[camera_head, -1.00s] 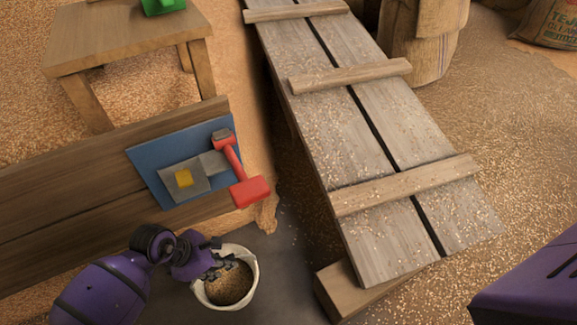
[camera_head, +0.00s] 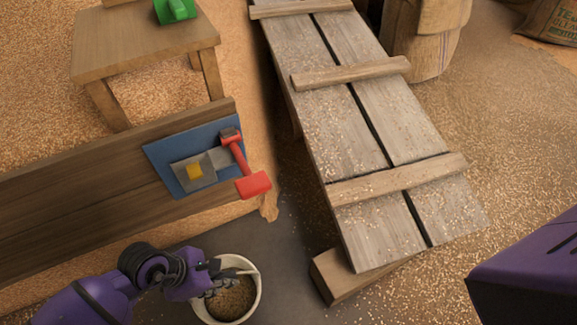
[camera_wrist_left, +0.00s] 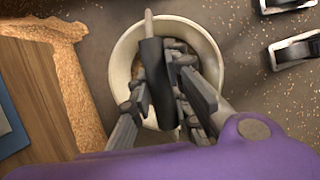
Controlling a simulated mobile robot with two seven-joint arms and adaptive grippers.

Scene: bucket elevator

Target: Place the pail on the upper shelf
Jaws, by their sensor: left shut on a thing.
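The pail (camera_head: 258,293) is a white round bucket with brown grain inside, at the bottom centre of the head view. In the left wrist view the pail (camera_wrist_left: 213,62) lies beneath my fingers. My left gripper (camera_head: 226,278) is over the pail's mouth. In the wrist view my left gripper (camera_wrist_left: 165,85) is shut on the dark grip of the pail's handle (camera_wrist_left: 150,75). The fingers hide part of the pail's inside. I cannot tell whether the pail touches the floor. My right gripper is out of view. I cannot tell which surface is the upper shelf.
A plank ramp with cleats (camera_head: 365,120) rises right of the pail, its low end by a wooden block (camera_head: 335,280). A wooden stool (camera_head: 135,45) holds a green object (camera_head: 175,10).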

